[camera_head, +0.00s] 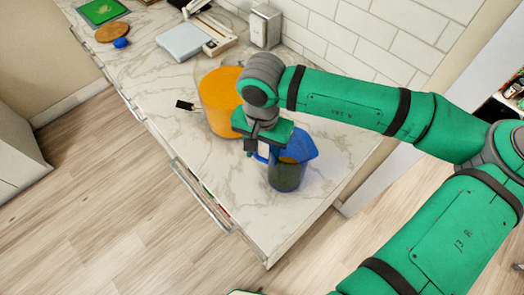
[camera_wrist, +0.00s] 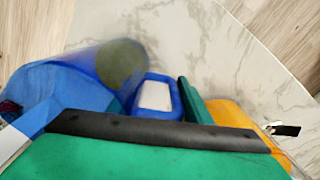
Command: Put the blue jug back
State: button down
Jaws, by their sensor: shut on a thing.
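The fingertips are mostly hidden behind the gripper body. I cannot tell whether the jug's base touches the counter.
An orange container (camera_head: 220,98) stands just left of my gripper, with a small black item (camera_head: 185,105) beside it. A white scale-like device (camera_head: 183,42), a metal canister (camera_head: 265,26), a round wooden board (camera_head: 112,32) and a green board (camera_head: 102,11) are further back. The counter (camera_head: 255,215) is clear in front.

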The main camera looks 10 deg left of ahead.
jog(key=shift+f, duration=0.15)
jog(key=c, duration=0.9)
grip_release()
jog(key=shift+c, duration=0.2)
notch_tip(320, 180, up, 12)
jog(key=shift+r, duration=0.15)
